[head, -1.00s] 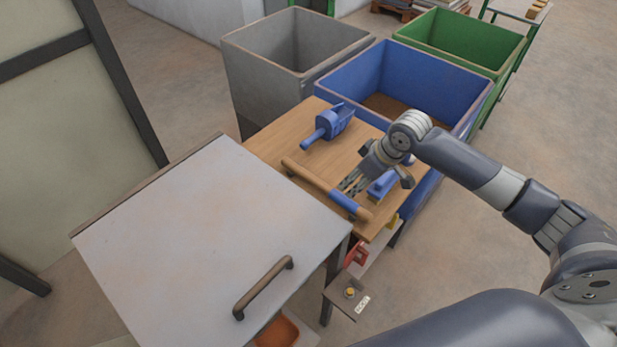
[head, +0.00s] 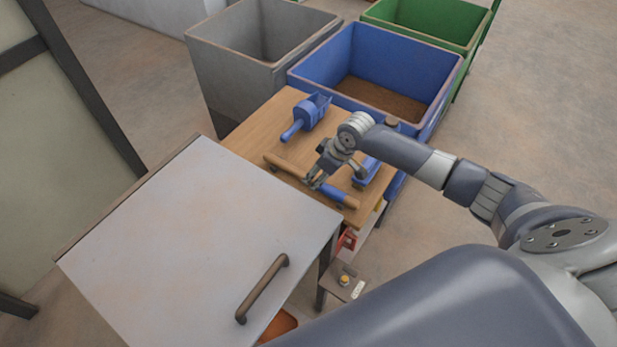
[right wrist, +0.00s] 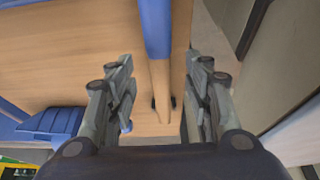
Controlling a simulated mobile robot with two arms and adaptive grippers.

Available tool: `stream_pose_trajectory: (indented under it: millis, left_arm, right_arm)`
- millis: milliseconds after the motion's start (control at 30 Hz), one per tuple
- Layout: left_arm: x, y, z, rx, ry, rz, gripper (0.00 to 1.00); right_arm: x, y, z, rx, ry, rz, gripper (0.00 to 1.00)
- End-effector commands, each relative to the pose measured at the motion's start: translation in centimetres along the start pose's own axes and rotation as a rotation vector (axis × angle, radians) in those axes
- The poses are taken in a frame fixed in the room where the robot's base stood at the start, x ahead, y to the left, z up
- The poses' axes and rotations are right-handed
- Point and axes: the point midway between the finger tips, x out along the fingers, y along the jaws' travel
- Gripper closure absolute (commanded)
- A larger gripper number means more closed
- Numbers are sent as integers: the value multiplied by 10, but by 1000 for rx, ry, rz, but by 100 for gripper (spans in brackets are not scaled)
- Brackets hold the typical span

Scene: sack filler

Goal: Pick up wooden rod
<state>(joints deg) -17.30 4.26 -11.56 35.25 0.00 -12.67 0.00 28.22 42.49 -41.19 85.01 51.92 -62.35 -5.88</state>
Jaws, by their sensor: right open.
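The wooden rod (head: 284,168) lies along the front edge of the small wooden table (head: 262,134) in the head view, with a blue section toward its right end. My right gripper (head: 316,182) is open at the rod, near where bare wood meets blue. In the right wrist view, the rod (right wrist: 161,90) runs between the two spread fingers (right wrist: 160,92), with its blue part at the top. There are visible gaps on both sides, and neither finger appears to touch it. My left gripper is not in view.
A blue scoop (head: 306,116) and a blue-handled tool (head: 367,172) lie on the table. Behind stand a grey bin (head: 240,70), a blue bin (head: 335,55) and a green bin (head: 425,30). A large pale panel (head: 190,235) with a brown handle (head: 262,289) is in front.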

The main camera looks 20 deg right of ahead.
Motion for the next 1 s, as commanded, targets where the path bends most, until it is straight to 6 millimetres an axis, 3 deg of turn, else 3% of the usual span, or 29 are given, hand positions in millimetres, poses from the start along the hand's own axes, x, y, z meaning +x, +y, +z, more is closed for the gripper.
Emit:
stream_pose_trajectory:
  millis: [233,567,767,800,1000]
  left_arm:
    - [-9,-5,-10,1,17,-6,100]
    - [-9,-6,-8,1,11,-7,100]
    - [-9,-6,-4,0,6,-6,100]
    - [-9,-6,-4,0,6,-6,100]
    - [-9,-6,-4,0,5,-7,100]
  right_arm:
    - [28,0,-3,2,1,-1,53]
    - [34,0,-2,0,1,1,53]
    - [33,0,-2,0,1,0,96]
    - [33,0,-2,0,1,0,100]
    - [33,1,-2,0,2,1,100]
